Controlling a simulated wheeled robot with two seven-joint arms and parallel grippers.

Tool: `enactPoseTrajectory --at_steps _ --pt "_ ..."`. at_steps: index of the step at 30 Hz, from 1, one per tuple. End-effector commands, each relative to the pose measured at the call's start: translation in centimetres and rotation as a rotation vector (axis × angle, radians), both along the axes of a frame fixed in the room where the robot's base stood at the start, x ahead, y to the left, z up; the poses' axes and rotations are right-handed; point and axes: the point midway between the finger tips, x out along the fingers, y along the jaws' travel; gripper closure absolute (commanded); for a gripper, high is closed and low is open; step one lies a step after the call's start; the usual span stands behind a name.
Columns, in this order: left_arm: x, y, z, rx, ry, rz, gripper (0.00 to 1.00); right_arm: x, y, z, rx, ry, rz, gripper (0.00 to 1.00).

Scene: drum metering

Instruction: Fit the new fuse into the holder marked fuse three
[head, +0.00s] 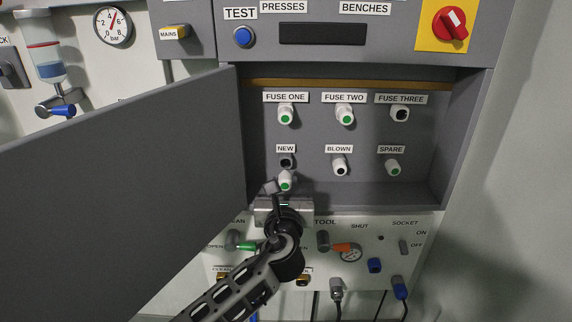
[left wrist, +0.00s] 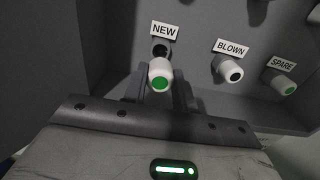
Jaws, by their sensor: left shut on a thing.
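The new fuse, a white cap with a green end (head: 285,181), is held by my left gripper (head: 284,189). In the left wrist view the fuse (left wrist: 159,76) sits between the fingers, just in front of and below the dark, empty holder labelled NEW (head: 286,162). The holder marked FUSE THREE (head: 400,114) is at the upper right of the panel; its front shows a dark centre and no green end. My right gripper is not in view.
FUSE ONE (head: 286,115), FUSE TWO (head: 344,115) and SPARE (head: 393,167) show green ends; BLOWN (head: 340,165) shows a dark end. The open cabinet door (head: 120,190) stands at the left. The recess has side walls and a bottom ledge. Space before the panel's right half is clear.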

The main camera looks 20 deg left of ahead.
Motion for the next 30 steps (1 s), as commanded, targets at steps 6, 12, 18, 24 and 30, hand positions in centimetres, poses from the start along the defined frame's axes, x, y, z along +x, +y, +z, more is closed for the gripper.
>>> enactPoseTrajectory --at_steps 6,12,18,24,30 --pt "-0.6 -0.2 0.1 0.000 0.001 0.000 1.00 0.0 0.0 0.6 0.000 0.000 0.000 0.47" --pt "-1.8 -0.5 0.2 0.001 0.001 -0.001 1.00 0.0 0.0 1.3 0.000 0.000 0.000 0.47" --pt "-3.0 -0.9 0.1 0.000 0.001 -0.001 1.00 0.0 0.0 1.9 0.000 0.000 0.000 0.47" --pt "-3.8 -1.1 0.1 0.000 0.000 0.000 1.00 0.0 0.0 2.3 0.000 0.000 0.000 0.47" --pt "-3.9 -1.1 0.0 0.000 0.000 0.000 1.00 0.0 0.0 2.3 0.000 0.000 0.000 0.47"
